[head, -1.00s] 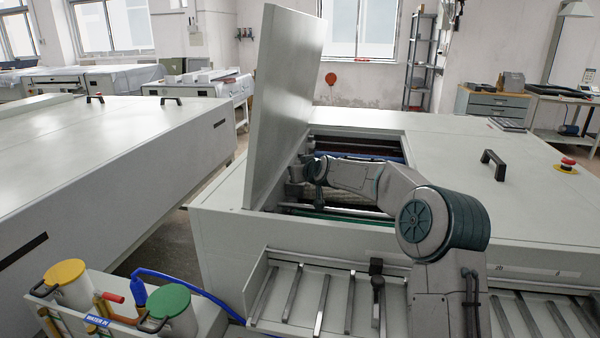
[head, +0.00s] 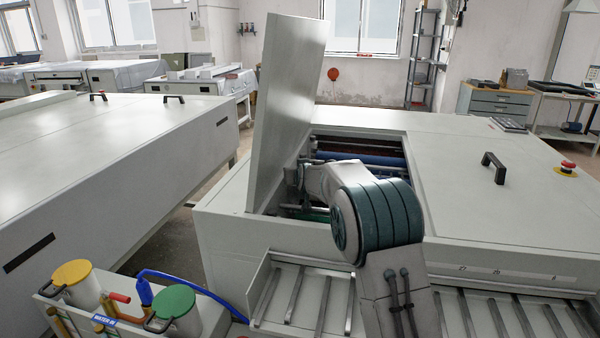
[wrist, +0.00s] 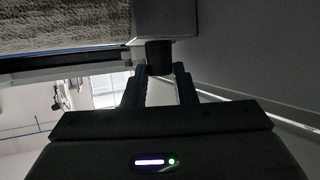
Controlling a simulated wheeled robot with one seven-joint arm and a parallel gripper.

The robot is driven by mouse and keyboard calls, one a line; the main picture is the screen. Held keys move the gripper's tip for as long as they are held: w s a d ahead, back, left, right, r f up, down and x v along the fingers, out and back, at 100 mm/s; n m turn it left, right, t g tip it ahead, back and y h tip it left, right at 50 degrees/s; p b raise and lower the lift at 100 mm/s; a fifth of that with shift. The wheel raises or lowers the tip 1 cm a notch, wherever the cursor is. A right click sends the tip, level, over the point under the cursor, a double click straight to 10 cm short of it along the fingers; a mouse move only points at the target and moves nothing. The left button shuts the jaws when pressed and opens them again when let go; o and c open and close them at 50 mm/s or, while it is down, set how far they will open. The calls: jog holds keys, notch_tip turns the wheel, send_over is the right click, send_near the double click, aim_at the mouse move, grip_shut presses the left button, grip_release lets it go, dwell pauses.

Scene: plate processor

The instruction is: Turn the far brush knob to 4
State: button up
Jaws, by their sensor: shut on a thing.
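In the wrist view a dark round knob (wrist: 158,55) sticks out from a grey block (wrist: 165,18). My gripper (wrist: 159,72) has its two fingertips at the knob's sides and is shut on it. No number or scale on the knob can be read. In the head view my gripper is inside the open bay of the plate processor (head: 480,160), at the bay's left side near the raised lid (head: 283,105). My own arm hides most of the gripper and the knob there.
Rollers, one of them blue (head: 365,158), lie across the open bay. The raised lid stands close on the left of my arm. A black handle (head: 494,165) and a red emergency button (head: 568,165) are on the closed top at right.

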dwell(0.4)
jog(key=o, duration=1)
jog(key=shift+a, duration=0.1)
jog(key=shift+s, duration=0.15)
